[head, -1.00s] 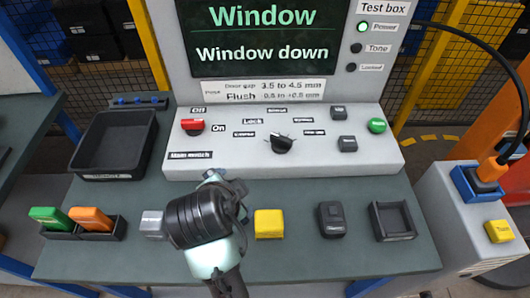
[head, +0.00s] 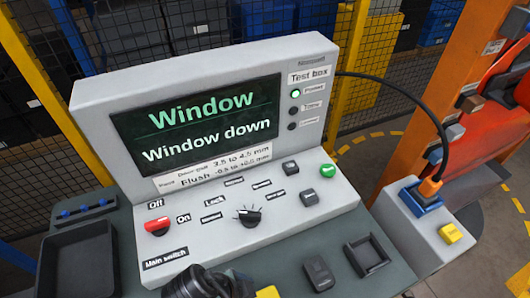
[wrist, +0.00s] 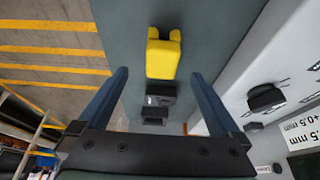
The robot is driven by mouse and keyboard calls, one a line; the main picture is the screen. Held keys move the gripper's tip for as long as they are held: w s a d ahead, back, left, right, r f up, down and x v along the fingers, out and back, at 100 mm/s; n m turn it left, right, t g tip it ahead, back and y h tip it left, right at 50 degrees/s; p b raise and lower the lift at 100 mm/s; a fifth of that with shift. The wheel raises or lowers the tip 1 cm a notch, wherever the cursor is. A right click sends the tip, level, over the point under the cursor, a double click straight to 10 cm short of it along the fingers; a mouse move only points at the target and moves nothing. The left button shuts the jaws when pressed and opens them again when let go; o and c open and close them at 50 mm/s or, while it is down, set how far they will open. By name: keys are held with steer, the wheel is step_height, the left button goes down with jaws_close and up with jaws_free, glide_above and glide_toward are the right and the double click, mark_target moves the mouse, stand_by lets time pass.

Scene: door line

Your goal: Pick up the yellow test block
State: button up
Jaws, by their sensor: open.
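The yellow test block (wrist: 163,53) stands on the grey-green bench top in the wrist view, ahead of my open fingers and roughly centred between them. In the head view only a small part of the yellow block (head: 267,292) shows at the bottom edge. My gripper (wrist: 159,73) is open, one dark blue finger on each side, with nothing held. In the head view only a dark part of my arm shows at the bottom edge, left of the block; the fingers are out of sight there.
A dark fob (head: 319,273) and a small black tray (head: 368,255) lie right of the block. The test box (head: 225,190) stands behind, with switches and a knob. A larger black tray (head: 78,265) is at left. A side stand (head: 425,235) holds a yellow button.

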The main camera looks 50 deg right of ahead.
steer(key=shift+x, duration=1.2)
steer(key=shift+s+d+f, duration=0.1)
steer(key=shift+d+f, duration=0.1)
steer(key=shift+f, duration=0.2)
steer(key=shift+p+x, duration=0.65)
steer(key=shift+x, duration=1.75)
jaws_close()
